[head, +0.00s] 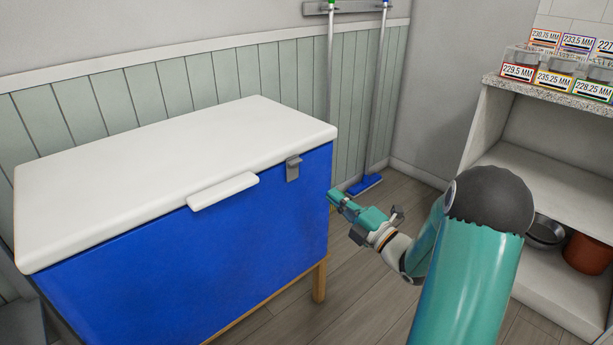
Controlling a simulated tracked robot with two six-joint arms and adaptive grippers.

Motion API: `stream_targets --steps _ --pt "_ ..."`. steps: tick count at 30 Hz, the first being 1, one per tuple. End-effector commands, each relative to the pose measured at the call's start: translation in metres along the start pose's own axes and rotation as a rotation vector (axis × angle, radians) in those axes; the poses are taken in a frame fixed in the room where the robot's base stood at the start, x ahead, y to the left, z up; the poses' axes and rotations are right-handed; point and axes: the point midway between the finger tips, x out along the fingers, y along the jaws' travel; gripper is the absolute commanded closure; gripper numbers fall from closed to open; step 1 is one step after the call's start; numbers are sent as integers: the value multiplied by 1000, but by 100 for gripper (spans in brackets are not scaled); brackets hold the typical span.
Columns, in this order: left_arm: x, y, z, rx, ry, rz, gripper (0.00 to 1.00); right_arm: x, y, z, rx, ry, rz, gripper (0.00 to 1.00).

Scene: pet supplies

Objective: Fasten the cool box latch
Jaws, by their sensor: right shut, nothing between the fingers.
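The cool box (190,255) is blue with a white lid (170,165) and stands on wooden legs at the left. The lid lies down on the box. A white handle lip (223,190) sticks out from the lid's front edge. The small grey latch (293,168) hangs at the lid's front edge near the right corner, over the blue front. I cannot tell whether it is hooked. My right gripper (338,200) is shut and empty, to the right of the box and lower than the latch, apart from it. My left gripper is not in view.
A shelf unit (490,125) with labelled tins (558,80) stands at the right. It holds a metal bowl (545,232) and a brown pot (588,256). A blue-headed broom (365,184) leans at the back wall.

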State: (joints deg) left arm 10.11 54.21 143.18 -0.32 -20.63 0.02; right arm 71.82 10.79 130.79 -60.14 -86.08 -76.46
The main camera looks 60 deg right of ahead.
Motion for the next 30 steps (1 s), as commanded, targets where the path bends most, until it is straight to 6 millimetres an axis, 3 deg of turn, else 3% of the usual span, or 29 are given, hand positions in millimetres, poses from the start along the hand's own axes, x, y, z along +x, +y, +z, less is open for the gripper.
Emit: stream_targets --steps 9,15,30 --pt "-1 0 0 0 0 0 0 66 0 -2 3 5 2 100" --pt "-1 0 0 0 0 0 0 94 0 -1 2 3 1 100" --pt "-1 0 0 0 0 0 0 104 0 -1 2 0 -1 100"
